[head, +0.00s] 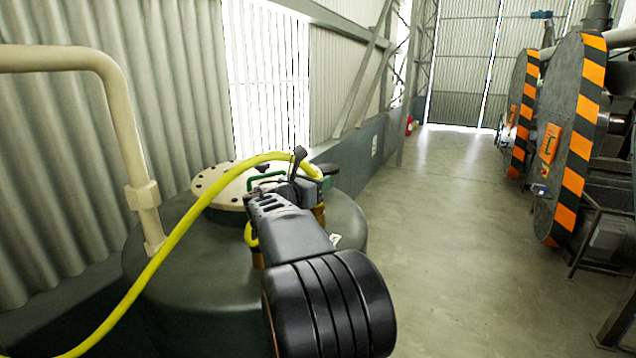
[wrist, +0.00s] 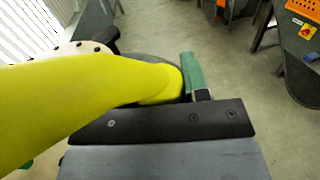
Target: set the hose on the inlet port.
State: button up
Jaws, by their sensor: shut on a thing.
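The yellow hose (head: 185,228) rises from the lower left, arches over the tank and ends at my gripper (head: 305,172). My gripper is shut on the hose near its end, above the tank top. In the wrist view the hose (wrist: 85,95) fills the left side and its end sits by the gripper's dark edge. A brass-coloured fitting (head: 320,213) stands on the tank just under the gripper, partly hidden by it. I cannot tell for sure that it is the inlet port, nor whether the hose touches it. Another yellow piece (head: 250,236) shows left of my arm.
The dark green tank (head: 190,290) carries a cream bolted lid (head: 212,188) and a green handle (head: 266,178). A thick cream pipe (head: 125,110) enters it at left. Machines with orange-and-black striped guards (head: 577,140) stand at right. The floor (head: 450,220) between is clear.

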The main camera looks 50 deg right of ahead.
jog(key=shift+f+b, duration=0.5)
jog(key=shift+f, duration=0.15)
dwell(0.6)
jog(key=shift+r, duration=0.15)
jog(key=shift+r+p, duration=0.65)
jog(key=shift+r, duration=0.1)
dwell(0.5)
jog(key=shift+f+b, duration=0.7)
jog(key=shift+f, duration=0.25)
jog(key=shift+r, duration=0.2)
jog(key=shift+r+p, duration=0.3)
jog(key=shift+p, duration=0.15)
jog(key=shift+w+r, duration=0.1)
jog(key=shift+r, duration=0.3)
